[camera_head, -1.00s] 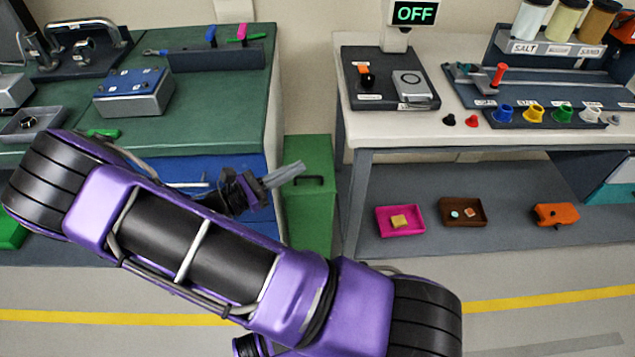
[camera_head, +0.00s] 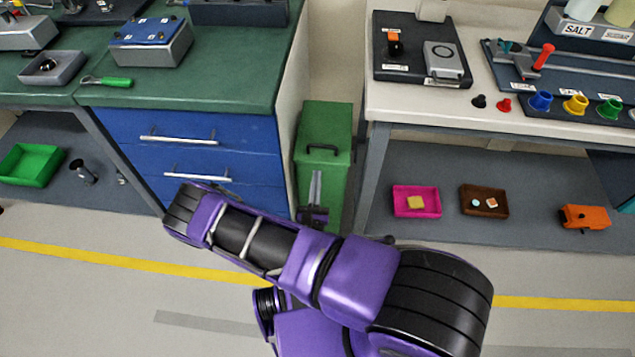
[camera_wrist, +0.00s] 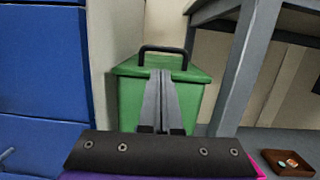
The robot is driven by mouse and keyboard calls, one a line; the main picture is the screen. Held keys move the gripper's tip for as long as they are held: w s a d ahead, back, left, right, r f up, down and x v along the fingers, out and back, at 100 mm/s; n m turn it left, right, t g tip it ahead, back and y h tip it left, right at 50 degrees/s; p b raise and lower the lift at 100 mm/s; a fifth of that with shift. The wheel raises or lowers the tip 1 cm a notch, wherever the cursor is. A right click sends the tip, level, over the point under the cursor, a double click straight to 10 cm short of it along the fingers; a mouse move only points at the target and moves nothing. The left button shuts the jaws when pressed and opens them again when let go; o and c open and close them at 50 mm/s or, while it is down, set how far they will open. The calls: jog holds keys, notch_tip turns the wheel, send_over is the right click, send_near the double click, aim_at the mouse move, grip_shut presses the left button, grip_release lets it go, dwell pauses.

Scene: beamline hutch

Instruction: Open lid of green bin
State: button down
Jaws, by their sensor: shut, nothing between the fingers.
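The green bin (camera_head: 312,170) stands on the floor in the gap between the green-topped bench and the white-topped table. Its green lid (camera_head: 324,122) is closed and has a black handle (camera_head: 320,149) on it. In the wrist view the green bin (camera_wrist: 130,99) is straight ahead, with the black handle (camera_wrist: 163,48) arching above the lid. My gripper (camera_head: 316,176) is shut and empty, in front of the bin and pointing at it. Its fingertips (camera_wrist: 160,73) appear just below the handle in the wrist view; I cannot tell whether they touch the bin.
The blue drawers (camera_head: 190,150) are close on the left of the bin, and a grey table leg (camera_head: 372,180) is close on the right. A pink tray (camera_head: 417,212) and a brown tray (camera_head: 484,212) sit on the lower shelf. Open floor lies in front.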

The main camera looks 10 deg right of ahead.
aim_at(318, 159)
jog(key=x, duration=0.6)
jog(key=shift+w+d, duration=0.15)
jog(key=shift+w, duration=0.05)
jog(key=shift+r, duration=0.2)
jog(key=shift+r+p, duration=0.4)
